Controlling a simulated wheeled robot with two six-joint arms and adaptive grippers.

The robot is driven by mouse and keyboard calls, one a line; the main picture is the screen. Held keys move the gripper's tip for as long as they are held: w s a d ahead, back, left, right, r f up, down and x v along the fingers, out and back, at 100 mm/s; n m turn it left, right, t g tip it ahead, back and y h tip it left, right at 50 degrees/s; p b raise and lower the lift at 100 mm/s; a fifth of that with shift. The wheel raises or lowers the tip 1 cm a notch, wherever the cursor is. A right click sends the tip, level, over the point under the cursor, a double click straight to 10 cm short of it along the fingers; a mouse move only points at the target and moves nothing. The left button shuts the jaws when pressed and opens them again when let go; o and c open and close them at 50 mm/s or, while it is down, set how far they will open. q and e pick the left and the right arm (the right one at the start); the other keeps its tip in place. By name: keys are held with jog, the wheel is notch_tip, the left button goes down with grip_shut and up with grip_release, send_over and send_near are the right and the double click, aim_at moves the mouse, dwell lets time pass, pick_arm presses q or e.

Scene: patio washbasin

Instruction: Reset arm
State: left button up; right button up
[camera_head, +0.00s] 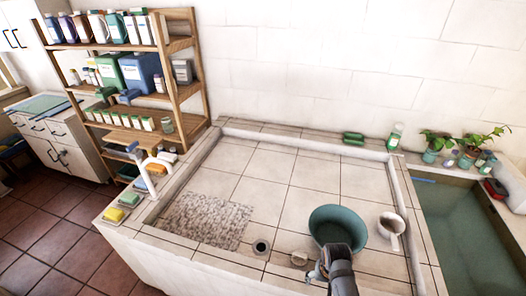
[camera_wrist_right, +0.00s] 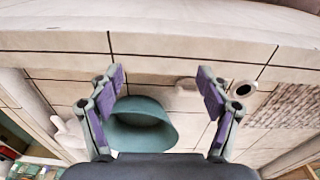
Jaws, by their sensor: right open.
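My right gripper (camera_head: 318,274) is at the front edge of the tiled basin (camera_head: 285,165) in the head view, just in front of a teal bowl (camera_head: 322,222). In the right wrist view my right gripper (camera_wrist_right: 162,95) has its two purple-padded fingers spread wide with nothing between them. The teal bowl (camera_wrist_right: 140,128) shows beyond and between the fingers, apart from them as far as I can tell. My left gripper is not in either view.
A white mug-like vessel (camera_head: 391,224) stands right of the bowl. A dark round drain (camera_head: 261,247) and a pebbled mat (camera_head: 207,220) lie left. Sponges (camera_head: 129,199) and a white tap (camera_head: 155,170) line the left rim. A water-filled trough (camera_head: 455,230) is at right. The basin's middle is clear.

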jog(key=s+d+r+n+t, duration=0.35)
jog(key=s+r, duration=0.65)
jog(key=r, duration=0.4)
jog(key=s+d+f+g+b, duration=0.1)
jog(key=s+f+b, duration=0.15)
jog(key=f, duration=0.95)
jog(key=s+d+f+b, duration=0.1)
jog(key=f+b, duration=0.2)
jog(key=f, duration=1)
jog(key=s+d+f+g+b, duration=0.1)
jog(key=d+f+b, duration=0.15)
jog(key=f, duration=0.95)
pick_arm(q)
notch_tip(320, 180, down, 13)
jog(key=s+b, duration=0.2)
jog(key=b, duration=0.3)
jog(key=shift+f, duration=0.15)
pick_arm(e)
jog(key=s+f+g, duration=0.1)
jog(key=s+f, duration=1.6)
jog(key=f, duration=0.1)
jog(key=shift+f, duration=0.2)
